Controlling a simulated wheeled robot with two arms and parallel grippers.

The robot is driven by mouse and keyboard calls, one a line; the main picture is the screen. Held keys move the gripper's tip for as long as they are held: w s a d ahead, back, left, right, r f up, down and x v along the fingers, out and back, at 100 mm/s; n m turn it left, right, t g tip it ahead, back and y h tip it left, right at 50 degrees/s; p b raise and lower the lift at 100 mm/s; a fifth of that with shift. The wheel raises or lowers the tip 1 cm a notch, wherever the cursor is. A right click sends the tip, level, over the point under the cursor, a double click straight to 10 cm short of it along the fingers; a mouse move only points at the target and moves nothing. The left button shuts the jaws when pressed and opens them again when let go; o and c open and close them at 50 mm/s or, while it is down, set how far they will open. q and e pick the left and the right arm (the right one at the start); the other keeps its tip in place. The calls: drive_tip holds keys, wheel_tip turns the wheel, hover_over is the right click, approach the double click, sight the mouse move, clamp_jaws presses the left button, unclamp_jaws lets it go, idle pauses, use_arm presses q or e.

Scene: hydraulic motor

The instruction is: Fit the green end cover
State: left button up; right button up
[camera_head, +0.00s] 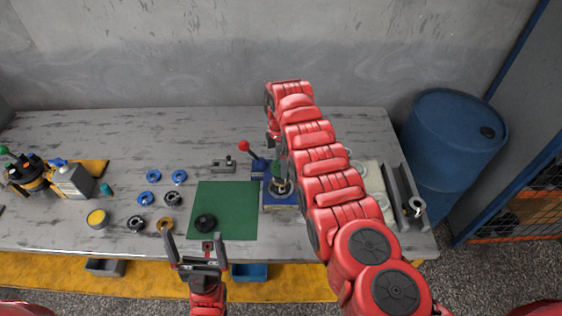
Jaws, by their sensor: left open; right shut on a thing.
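A small dark green part (277,168), which looks like the end cover, shows under my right gripper (276,158). My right gripper is shut on it, but my own arm hides most of the fingers. Just below it stands a metal, round motor part (280,186) on a blue fixture (281,201). I cannot tell whether the green part touches the motor part. My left gripper (193,241) is open and empty at the table's front edge, just below the green mat (232,199).
A black round part (205,222) lies on the mat. A red-knobbed lever (246,147) stands left of the fixture. Blue rings (153,176), dark rings (136,223) and a yellow-topped can (97,218) lie to the left. A grey channel (402,195) is at right.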

drive_tip(key=shift+f+b, duration=1.05)
drive_tip(key=shift+b, duration=0.25)
idle(2.1)
drive_tip(key=o, duration=1.6)
drive_tip(key=shift+c, duration=0.2)
drive_tip(key=shift+r, duration=0.1)
drive_tip(key=shift+r+p, duration=0.6)
drive_tip(key=shift+r, duration=2.05)
